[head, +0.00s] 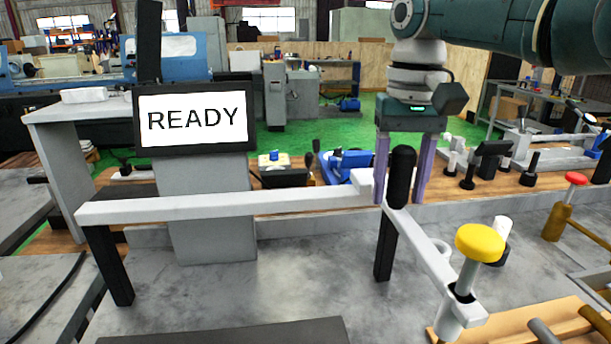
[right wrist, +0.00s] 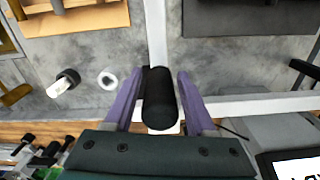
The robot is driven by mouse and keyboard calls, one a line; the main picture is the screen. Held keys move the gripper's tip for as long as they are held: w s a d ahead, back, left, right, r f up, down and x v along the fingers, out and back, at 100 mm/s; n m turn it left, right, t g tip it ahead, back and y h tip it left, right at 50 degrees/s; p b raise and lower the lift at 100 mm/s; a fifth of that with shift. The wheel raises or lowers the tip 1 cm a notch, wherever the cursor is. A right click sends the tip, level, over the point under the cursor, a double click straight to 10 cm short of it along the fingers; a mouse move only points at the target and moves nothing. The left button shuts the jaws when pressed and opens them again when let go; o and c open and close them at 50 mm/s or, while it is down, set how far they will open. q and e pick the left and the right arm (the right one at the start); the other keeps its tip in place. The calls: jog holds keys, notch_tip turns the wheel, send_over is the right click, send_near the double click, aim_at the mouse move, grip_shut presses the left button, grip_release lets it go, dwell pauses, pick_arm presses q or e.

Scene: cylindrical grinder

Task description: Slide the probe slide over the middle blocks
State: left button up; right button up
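The probe slide appears to be the carriage with an upright black handle (head: 402,178) at the right end of a long pale rail (head: 230,207). A pale arm (head: 425,250) reaches from it toward the front right, to a yellow-capped cylinder (head: 479,243). My right gripper (head: 404,200) points down with its purple fingers on either side of the handle. The right wrist view also shows the black handle (right wrist: 159,100) between the fingers (right wrist: 160,85), with narrow gaps beside it. I cannot make out the middle blocks. My left gripper is out of view.
A "READY" screen (head: 194,119) stands behind the rail. Black posts hold the rail over a grey surface (head: 300,285). A red-capped brass part (head: 570,200) is at the right. Blue and black fixtures (head: 345,163) stand on a wooden bench behind.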

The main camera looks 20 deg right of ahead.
grip_shut()
dwell(1.1)
